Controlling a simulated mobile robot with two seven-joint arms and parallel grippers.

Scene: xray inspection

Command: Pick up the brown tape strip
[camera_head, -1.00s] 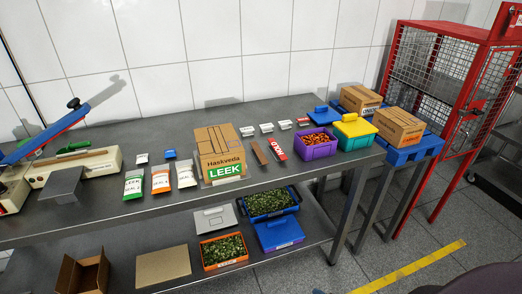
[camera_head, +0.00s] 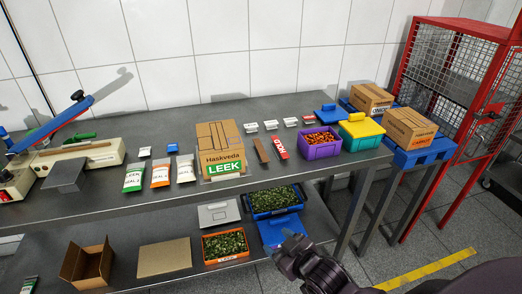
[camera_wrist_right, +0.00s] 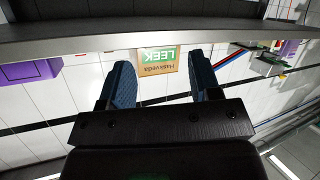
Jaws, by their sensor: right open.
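The brown tape strip (camera_head: 262,150) lies flat on the metal table, between the Haskveda LEEK box (camera_head: 221,152) and a red HOLD strip (camera_head: 279,147). My right gripper (camera_head: 292,250) shows at the bottom of the head view, in front of the table and well away from the strip. In the right wrist view my right gripper (camera_wrist_right: 159,85) is open, with nothing between its two blue fingers. The LEEK box (camera_wrist_right: 158,58) shows upside down beyond them. The brown strip cannot be made out there. My left gripper is not in view.
Several pouches lie left of the LEEK box. The lower shelf holds leaf-filled crates (camera_head: 225,246). A red cage (camera_head: 455,90) stands at the far right.

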